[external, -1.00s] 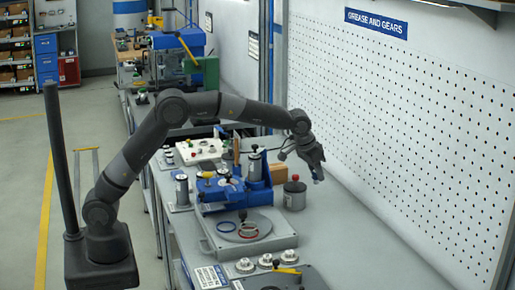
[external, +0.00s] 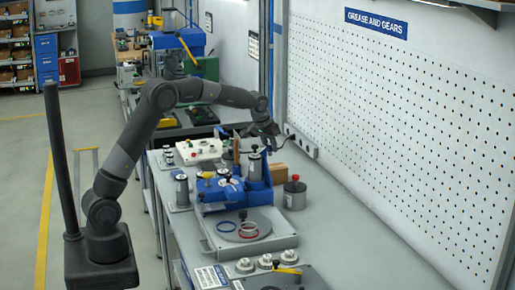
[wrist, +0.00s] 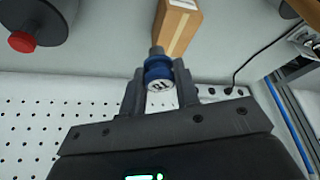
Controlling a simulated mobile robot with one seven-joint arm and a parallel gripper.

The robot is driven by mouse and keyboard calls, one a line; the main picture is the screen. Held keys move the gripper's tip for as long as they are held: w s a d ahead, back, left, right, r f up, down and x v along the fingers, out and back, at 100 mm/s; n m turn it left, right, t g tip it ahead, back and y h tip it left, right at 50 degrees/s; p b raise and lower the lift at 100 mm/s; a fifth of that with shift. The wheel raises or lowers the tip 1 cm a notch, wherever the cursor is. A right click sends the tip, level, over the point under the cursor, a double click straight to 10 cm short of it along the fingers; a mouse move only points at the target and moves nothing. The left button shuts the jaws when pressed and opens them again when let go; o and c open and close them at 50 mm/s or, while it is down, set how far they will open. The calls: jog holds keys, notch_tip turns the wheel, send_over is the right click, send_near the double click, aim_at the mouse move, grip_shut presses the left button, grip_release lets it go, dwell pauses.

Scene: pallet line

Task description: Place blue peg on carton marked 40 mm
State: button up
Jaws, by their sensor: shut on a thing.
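My gripper (wrist: 159,88) is shut on the blue peg (wrist: 158,69), which shows between the fingertips in the wrist view. The peg has a blue body, a grey tip and a pale end face with a dark mark. A brown carton (wrist: 178,24) lies just beyond the peg's tip in that view; whether they touch I cannot tell. In the external view the carton (external: 277,173) stands on the bench behind the blue fixture, and my gripper (external: 273,145) is above and beyond it. The peg is too small to make out there. No 40 mm marking is readable.
A grey canister with a red knob (external: 295,194) stands right of the carton; it also shows in the wrist view (wrist: 38,20). The blue fixture (external: 228,192) is to the left. A perforated wall panel (external: 400,120) bounds the bench, whose right front (external: 350,235) is clear.

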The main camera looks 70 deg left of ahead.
aim_at(268, 147)
jog(key=a+f, duration=0.2)
jog(key=a, duration=0.1)
jog(key=w+a+f, duration=0.1)
jog(key=a, duration=0.1)
jog(key=shift+a+f, duration=0.1)
jog(key=shift+a, duration=0.05)
jog(key=shift+f, duration=2.05)
jog(key=shift+f, duration=0.2)
jog(key=o, duration=1)
jog(key=shift+c, duration=0.2)
jog(key=shift+r, duration=0.1)
